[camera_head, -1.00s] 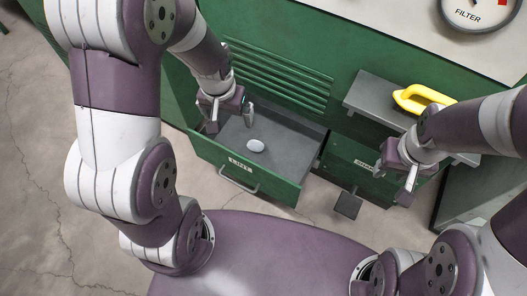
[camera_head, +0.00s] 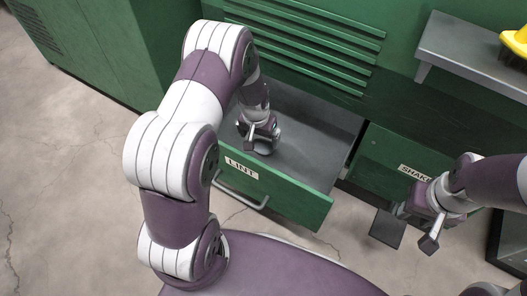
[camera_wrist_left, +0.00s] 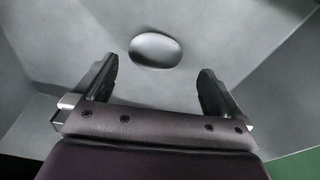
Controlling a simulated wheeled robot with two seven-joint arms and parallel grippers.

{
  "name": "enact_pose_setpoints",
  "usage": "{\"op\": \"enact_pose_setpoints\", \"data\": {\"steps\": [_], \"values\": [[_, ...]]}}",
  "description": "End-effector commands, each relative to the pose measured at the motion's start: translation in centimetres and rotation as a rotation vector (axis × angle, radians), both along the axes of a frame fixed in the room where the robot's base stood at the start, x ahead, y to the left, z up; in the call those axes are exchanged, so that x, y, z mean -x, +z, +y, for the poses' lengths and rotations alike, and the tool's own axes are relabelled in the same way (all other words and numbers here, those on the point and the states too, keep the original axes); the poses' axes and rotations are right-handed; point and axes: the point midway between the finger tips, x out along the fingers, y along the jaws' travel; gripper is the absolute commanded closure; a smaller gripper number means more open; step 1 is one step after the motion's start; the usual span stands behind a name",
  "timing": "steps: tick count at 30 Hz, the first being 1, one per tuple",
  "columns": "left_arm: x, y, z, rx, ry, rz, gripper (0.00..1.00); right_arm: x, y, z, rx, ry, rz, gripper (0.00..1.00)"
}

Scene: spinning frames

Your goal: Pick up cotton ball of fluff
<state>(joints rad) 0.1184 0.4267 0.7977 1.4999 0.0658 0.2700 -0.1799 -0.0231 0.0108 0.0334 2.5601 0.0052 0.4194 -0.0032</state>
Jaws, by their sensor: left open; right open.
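The cotton ball of fluff (camera_wrist_left: 156,50) is a smooth whitish oval lying on the grey floor of the open lint drawer (camera_head: 318,118). In the head view it (camera_head: 264,151) is mostly hidden behind my left gripper (camera_head: 262,134). My left gripper reaches down into the drawer. In the left wrist view its two dark fingers (camera_wrist_left: 158,88) are spread wide, and the ball lies beyond the tips, roughly between their lines, a little to the left. Nothing is between the fingers. My right gripper (camera_head: 416,228) is open and empty in front of the shaker panel.
The green drawer front carries a "LINT" label and a handle (camera_head: 240,192). A "SHAKER" panel (camera_head: 390,160) with a dark pedal (camera_head: 387,228) is at right. A grey shelf (camera_head: 475,55) holds a yellow-handled object (camera_head: 515,40). Drawer walls surround my left gripper.

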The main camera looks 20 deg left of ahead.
Motion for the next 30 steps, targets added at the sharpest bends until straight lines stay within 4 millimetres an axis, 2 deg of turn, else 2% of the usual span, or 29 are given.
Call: {"op": "enact_pose_setpoints", "data": {"steps": [7, 9, 16, 19, 21, 30], "values": [[-1.0, -4.6, -0.7, 0.000, 0.000, -0.001, 0.00, 0.0, -4.5, 0.0, 0.000, 0.000, 0.000, 0.57], [-1.2, -5.4, -0.6, 0.000, 0.001, -0.001, 0.00, 0.0, -5.0, 0.0, 0.000, 0.000, 0.000, 0.57], [-1.2, -5.2, -0.6, 0.000, 0.000, -0.001, 0.00, 0.0, -4.6, 0.0, 0.000, 0.000, -0.001, 0.57], [-1.2, -5.2, -0.6, 0.000, 0.000, -0.001, 0.33, 0.0, -4.6, 0.0, 0.000, 0.000, -0.001, 0.57], [-1.2, -5.2, -0.6, 0.000, 0.000, -0.001, 0.49, 0.0, -4.6, 0.0, 0.000, 0.000, -0.001, 0.57], [-1.2, -4.9, -0.6, 0.000, 0.000, -0.002, 0.49, 0.0, -4.4, 0.0, 0.000, 0.000, 0.000, 0.57]]}}
